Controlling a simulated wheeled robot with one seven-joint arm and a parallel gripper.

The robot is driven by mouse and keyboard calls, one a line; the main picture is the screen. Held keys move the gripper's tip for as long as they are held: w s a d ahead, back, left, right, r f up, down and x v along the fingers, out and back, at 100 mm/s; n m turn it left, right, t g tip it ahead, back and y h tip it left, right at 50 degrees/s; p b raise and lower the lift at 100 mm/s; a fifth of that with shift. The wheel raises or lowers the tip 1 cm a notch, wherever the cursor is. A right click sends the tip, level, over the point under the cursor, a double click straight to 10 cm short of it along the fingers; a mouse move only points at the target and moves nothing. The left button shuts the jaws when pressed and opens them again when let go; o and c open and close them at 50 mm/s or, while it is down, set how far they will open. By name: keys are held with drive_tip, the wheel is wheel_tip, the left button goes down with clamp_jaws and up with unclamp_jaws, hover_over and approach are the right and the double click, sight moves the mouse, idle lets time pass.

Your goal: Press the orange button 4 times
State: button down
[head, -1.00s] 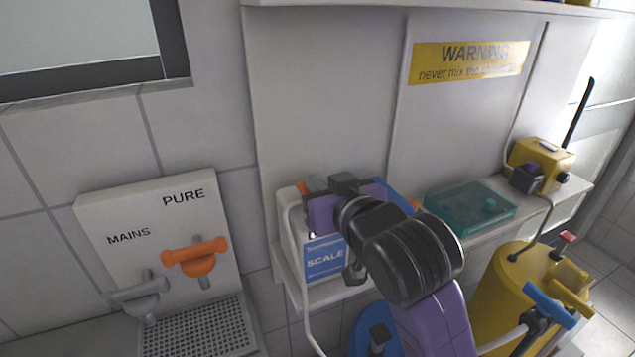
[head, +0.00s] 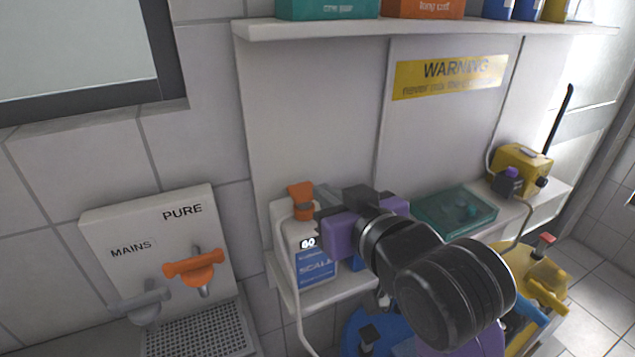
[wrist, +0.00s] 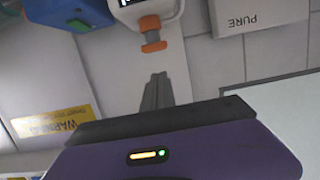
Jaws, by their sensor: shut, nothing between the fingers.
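My gripper (head: 322,197) is purple with grey fingers, just right of the orange part in the head view. In the wrist view the gripper's fingers (wrist: 158,80) are together and empty. A small gap shows between the fingertips and the orange part there.
An orange PURE tap (head: 195,268) and a grey MAINS tap (head: 145,300) are at the left. A teal tray (head: 455,222) and a yellow device (head: 522,165) stand on the shelf at right. A shelf with boxes (head: 430,28) overhangs above.

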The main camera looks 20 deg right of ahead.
drive_tip(key=p+v, duration=0.2)
drive_tip(key=p, duration=0.2)
drive_tip(key=shift+r+p, duration=0.2)
drive_tip(key=shift+p, duration=0.2)
drive_tip(key=shift+f, duration=0.1)
drive_tip(key=shift+a, duration=0.1)
idle(0.3)
